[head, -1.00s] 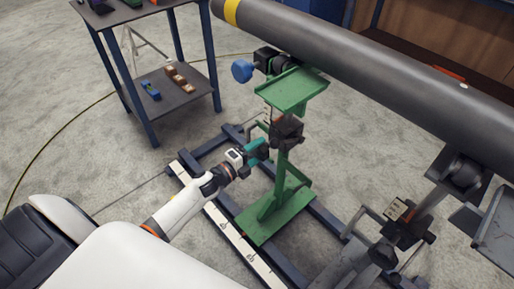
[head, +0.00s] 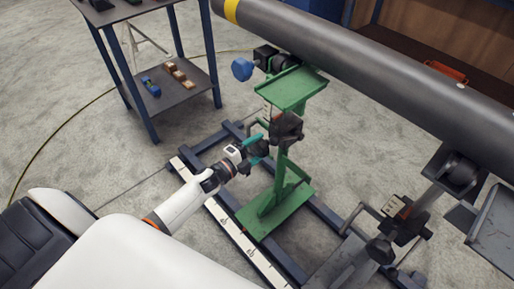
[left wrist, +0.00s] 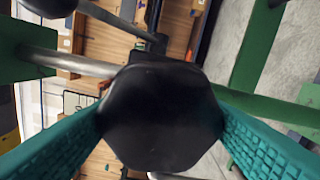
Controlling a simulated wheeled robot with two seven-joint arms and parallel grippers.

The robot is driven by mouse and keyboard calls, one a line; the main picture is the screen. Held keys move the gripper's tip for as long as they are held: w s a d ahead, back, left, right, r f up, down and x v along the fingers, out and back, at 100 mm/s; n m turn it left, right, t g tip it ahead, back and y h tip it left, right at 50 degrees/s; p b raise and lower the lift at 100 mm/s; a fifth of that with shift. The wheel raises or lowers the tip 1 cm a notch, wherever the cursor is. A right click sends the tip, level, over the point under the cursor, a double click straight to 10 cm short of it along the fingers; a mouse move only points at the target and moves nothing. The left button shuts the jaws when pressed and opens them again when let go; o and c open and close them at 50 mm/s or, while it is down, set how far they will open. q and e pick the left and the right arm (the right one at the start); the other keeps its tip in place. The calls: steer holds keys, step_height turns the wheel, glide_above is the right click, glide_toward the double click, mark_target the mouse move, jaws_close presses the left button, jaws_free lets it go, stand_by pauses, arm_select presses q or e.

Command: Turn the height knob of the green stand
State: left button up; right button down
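The green stand (head: 298,90) stands upright under the pipe, in the middle of the head view. Its black faceted height knob (left wrist: 160,115) fills the middle of the left wrist view. My left gripper (head: 258,147) is at the left side of the stand's post. In the left wrist view its two teal fingers (left wrist: 160,118) lie against opposite sides of the knob, with no clear gap. The gripper hides most of the knob in the head view. My right gripper is not in view.
A long dark pipe (head: 370,62) with a yellow band runs above the stand. A blue knob (head: 242,69) sticks out near the stand's top. A grey stand (head: 408,222) is at right. A shelf table (head: 185,92) with small parts is at upper left.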

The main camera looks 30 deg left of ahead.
arm_select(q)
steer(key=o, duration=0.3)
steer(key=shift+s, duration=0.1)
steer(key=shift+s+a, duration=0.15)
steer(key=shift+s, duration=0.2)
steer(key=p+v, duration=0.1)
steer(key=v, duration=1)
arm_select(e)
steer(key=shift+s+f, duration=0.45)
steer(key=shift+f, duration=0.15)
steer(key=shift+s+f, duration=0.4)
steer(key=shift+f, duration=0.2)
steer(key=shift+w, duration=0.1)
